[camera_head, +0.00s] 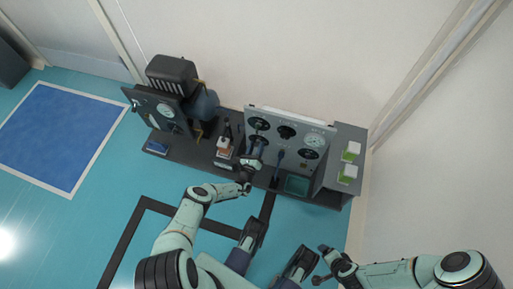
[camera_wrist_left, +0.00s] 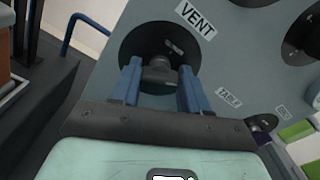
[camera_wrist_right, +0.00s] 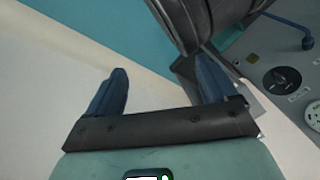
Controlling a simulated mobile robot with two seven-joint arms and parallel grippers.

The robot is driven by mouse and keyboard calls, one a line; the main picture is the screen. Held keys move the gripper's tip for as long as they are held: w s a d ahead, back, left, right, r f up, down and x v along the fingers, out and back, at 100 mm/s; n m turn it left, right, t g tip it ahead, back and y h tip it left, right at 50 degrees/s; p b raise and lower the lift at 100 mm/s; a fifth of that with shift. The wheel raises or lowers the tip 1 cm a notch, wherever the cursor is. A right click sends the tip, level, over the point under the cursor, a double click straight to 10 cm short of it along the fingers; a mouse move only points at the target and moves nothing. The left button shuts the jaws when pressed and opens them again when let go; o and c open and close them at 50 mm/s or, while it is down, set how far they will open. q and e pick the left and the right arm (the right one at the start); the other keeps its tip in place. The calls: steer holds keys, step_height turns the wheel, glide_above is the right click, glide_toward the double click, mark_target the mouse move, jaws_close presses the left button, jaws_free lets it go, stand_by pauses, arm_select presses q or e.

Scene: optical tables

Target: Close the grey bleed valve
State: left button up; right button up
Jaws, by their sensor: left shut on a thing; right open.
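The grey panel (camera_head: 322,127) stands on a dark bench against the wall, with several round dark dials on its face. In the head view, my left gripper (camera_head: 256,152) reaches the panel's left side and partly hides the knob there. My right gripper (camera_head: 318,264) is open and empty, low in front of the bench.
Two green and white boxes (camera_head: 350,152) sit on the bench's right end. Left of the panel stand a smaller gauge unit (camera_head: 163,108) and a bottle-like item (camera_head: 223,146). A blue mat (camera_head: 60,135) lies on the clear floor at left.

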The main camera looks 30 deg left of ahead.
mark_target(256, 146)
arm_select(q)
steer(key=shift+d+f+n+b, duration=0.15)
steer(key=shift+n+b, duration=0.15)
steer(key=shift+n, duration=0.6)
arm_select(e)
steer(key=shift+s+d+f+g, duration=0.1)
steer(key=shift+s+f+g, duration=0.3)
steer(key=shift+s+f, duration=0.35)
arm_select(q)
steer(key=o, duration=1.1)
steer(key=shift+c, duration=0.2)
steer(key=shift+s, duration=0.15)
arm_select(e)
steer(key=shift+r, duration=0.1)
arm_select(q)
steer(key=p+v, duration=0.1)
steer(key=v, duration=0.2)
steer(key=shift+s+p, duration=0.15)
steer(key=shift+p, duration=0.2)
steer(key=p+v, duration=0.2)
steer(key=v, duration=0.8)
steer(key=shift+p, duration=0.35)
arm_select(e)
step_height(256, 146, up, 6)
steer(key=s+a, duration=0.1)
steer(key=a, duration=0.1)
steer(key=shift+s+a+y, duration=0.3)
steer(key=shift+s+a, duration=0.05)
steer(key=shift+a, duration=0.05)
